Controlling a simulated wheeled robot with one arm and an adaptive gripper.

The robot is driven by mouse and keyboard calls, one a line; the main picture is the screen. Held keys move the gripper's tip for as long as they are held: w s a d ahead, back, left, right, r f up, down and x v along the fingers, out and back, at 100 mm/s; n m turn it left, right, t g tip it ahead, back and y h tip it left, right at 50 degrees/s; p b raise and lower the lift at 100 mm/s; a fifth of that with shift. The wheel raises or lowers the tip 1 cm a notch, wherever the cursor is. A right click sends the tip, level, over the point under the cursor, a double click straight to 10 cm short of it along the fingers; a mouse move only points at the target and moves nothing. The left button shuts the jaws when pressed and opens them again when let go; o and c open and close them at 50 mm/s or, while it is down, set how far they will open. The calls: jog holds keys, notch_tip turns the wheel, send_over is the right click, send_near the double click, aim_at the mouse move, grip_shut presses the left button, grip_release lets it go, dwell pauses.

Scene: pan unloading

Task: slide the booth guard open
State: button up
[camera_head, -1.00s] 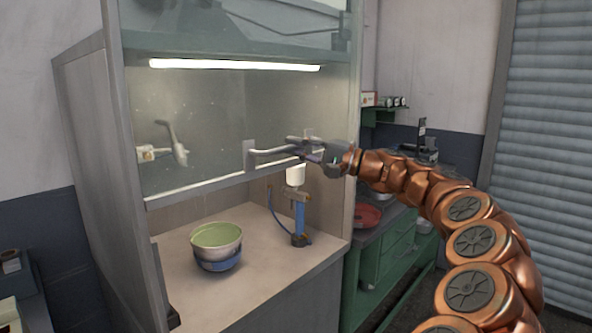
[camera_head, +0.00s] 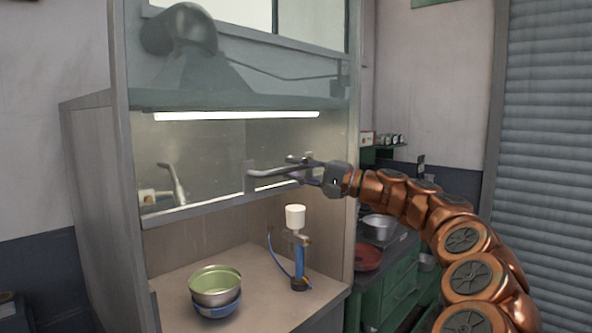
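The booth guard (camera_head: 222,165) is a clear pane in front of the booth, with a pale lower edge above the bench. A grey bar handle (camera_head: 268,173) stands out from its lower part. My gripper (camera_head: 305,170) is at the right part of this handle, with its fingers around the bar, and looks shut on it. The exact finger contact is small and partly hidden. Below the guard's lower edge there is an open gap into the booth.
A metal bowl with green inside (camera_head: 215,285) and a blue stand with a white cup (camera_head: 299,255) are on the booth's bench (camera_head: 262,305). A green cabinet (camera_head: 400,287) with a red pan (camera_head: 367,257) and a metal pot (camera_head: 379,227) stands to the right.

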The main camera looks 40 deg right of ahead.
jog(key=shift+o, duration=0.8)
jog(key=v, duration=1.2)
